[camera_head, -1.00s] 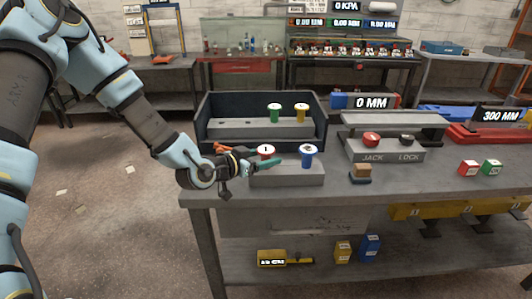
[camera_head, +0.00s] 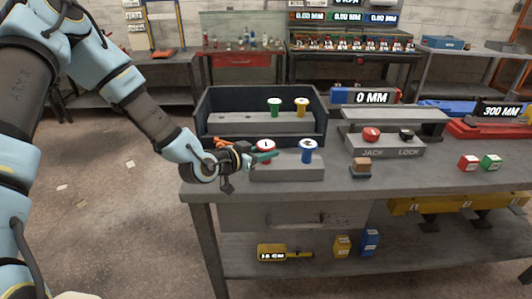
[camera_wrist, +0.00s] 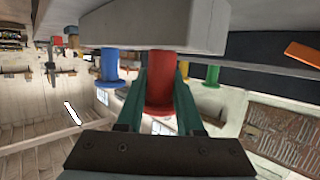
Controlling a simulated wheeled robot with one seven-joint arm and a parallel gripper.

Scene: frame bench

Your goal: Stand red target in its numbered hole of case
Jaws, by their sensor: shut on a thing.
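The red target (camera_head: 265,145), a spool shape with a white top, stands at the left end of the front grey block (camera_head: 290,173). My gripper (camera_head: 263,156) reaches it from the left, and its teal fingers are shut on the target. In the wrist view, which looks upside down, the red target (camera_wrist: 160,80) sits between both fingers and still meets the grey block (camera_wrist: 150,28). The blue target (camera_head: 308,151) stands at the block's right end. The dark case (camera_head: 222,108) behind holds a grey block with the green target (camera_head: 274,104) and yellow target (camera_head: 301,106). Its empty holes are hidden.
A grey stand with red JACK (camera_head: 371,134) and black LOCK (camera_head: 406,135) buttons is to the right. A brown-topped block (camera_head: 361,165) sits before it. Red (camera_head: 468,162) and green (camera_head: 490,162) cubes lie farther right. The bench front is clear.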

